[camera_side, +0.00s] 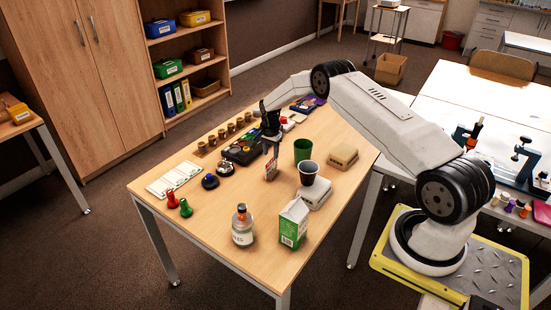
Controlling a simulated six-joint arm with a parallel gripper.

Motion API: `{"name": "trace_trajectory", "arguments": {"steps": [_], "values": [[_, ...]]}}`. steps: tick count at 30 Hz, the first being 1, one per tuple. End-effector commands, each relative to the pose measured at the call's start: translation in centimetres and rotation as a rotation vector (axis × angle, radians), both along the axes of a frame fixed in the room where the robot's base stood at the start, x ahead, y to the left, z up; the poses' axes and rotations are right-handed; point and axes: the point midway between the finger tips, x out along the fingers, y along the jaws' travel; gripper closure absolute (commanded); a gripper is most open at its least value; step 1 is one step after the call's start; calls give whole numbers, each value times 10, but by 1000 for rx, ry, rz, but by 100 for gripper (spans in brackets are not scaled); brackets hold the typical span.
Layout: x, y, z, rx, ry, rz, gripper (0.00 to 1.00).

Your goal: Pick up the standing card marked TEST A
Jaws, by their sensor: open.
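My gripper (270,150) is open and points down just above the card. I cannot tell whether its fingers are around the card's top edge or only above it. No other standing card is clear in this view.

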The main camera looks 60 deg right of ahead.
Motion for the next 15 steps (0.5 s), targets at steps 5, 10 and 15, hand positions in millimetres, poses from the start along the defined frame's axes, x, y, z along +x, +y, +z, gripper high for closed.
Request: {"name": "trace_trajectory", "arguments": {"steps": [5, 10, 15], "values": [[-1, 0, -4, 0, 1, 0, 53], [-2, 0, -19, 1, 2, 0, 53], [-3, 1, -38, 1, 2, 0, 53]]}}
